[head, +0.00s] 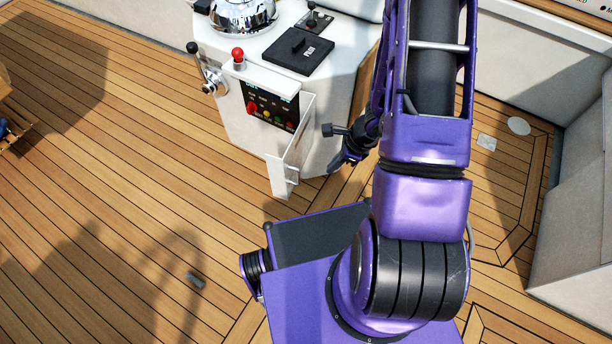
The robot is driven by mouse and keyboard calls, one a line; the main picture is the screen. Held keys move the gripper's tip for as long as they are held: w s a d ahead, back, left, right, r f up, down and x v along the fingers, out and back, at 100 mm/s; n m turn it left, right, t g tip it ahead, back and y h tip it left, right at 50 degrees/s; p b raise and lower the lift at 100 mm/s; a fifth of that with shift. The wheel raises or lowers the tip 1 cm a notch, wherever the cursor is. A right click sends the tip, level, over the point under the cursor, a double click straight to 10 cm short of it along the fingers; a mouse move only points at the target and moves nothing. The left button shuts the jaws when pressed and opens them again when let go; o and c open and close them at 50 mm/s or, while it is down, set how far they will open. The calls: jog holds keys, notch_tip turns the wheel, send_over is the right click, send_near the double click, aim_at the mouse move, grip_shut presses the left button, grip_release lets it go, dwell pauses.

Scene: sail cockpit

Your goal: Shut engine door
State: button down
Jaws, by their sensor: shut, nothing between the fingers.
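The engine door (287,160) is a pale, thin-edged door on the front of the white console. It stands open, swung out from the right side of the engine panel (268,105). My gripper (336,166) is shut and empty, just right of the door, beside the console's right face. My arm partly hides the gripper. I cannot tell whether the gripper touches the door.
The white console (231,122) carries a red-knobbed lever (238,55), a black-knobbed side lever (197,58) and a black hatch (298,51). Deck at left is mostly clear. A pale bench (575,200) bounds the right.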

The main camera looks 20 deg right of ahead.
jog(key=w+a+f+b, duration=0.1)
jog(key=w+a+f, duration=0.1)
jog(key=a+f, duration=0.4)
jog(key=shift+w+a+f+b, duration=0.15)
jog(key=shift+w+f+b, duration=0.25)
jog(key=shift+f, duration=0.2)
jog(key=shift+w+a, duration=0.15)
jog(key=shift+a, duration=0.05)
